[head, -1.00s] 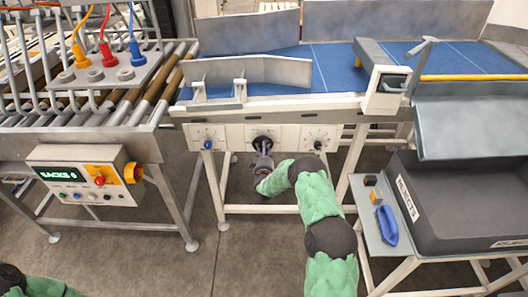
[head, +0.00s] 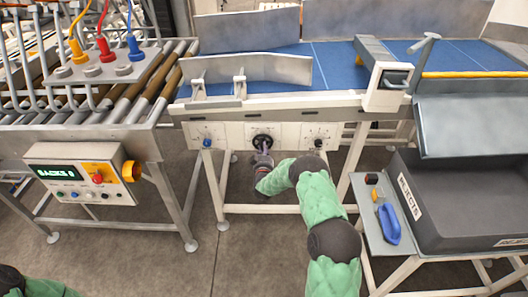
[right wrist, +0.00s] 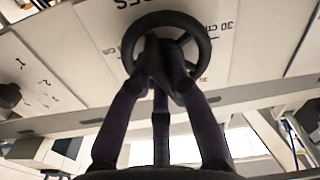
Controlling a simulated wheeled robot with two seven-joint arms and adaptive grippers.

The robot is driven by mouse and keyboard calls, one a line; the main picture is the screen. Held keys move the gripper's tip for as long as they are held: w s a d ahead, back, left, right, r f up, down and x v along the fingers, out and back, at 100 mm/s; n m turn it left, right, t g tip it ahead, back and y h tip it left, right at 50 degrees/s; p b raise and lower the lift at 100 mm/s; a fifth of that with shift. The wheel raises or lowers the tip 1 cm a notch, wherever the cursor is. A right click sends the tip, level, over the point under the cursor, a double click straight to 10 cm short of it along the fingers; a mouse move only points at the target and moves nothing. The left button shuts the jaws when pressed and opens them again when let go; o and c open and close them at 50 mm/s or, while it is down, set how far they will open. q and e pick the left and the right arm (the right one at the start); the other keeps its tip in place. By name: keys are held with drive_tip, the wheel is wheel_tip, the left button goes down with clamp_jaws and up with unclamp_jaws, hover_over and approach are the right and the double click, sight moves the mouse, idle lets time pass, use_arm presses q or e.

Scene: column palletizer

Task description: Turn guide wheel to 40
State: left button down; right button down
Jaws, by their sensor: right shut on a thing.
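The guide wheel (head: 263,142) is a dark spoked handwheel in the middle of the white panel under the blue conveyor. In the right wrist view its rim (right wrist: 165,18) shows at the top, with printed scale marks reading 30 on the panel around it. My right gripper (head: 263,150) reaches the wheel from below. Its dark fingers (right wrist: 163,58) are shut on the wheel, inside the rim near the hub, and hide part of it. A pointer or exact setting cannot be read. Only a bit of my left arm shows at the lower left; its gripper is out of view.
Smaller knobs sit left (head: 207,142) and right (head: 318,143) of the wheel. A control box (head: 85,175) with buttons stands at left. The grey rejects bin (head: 455,215) and a side shelf (head: 375,225) stand at right. Frame legs flank my right arm.

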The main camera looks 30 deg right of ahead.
drive_tip(key=m+b, duration=0.2)
drive_tip(key=m, duration=0.1)
drive_tip(key=m+b, duration=0.2)
drive_tip(key=shift+w+a+f, duration=0.1)
drive_tip(key=shift+f, duration=0.15)
drive_tip(key=shift+a+m+b, duration=0.1)
drive_tip(key=shift+m+b, duration=1.45)
drive_tip(key=shift+m, duration=0.75)
drive_tip(key=c, duration=1.2)
unclamp_jaws()
drive_tip(key=v, duration=1.2)
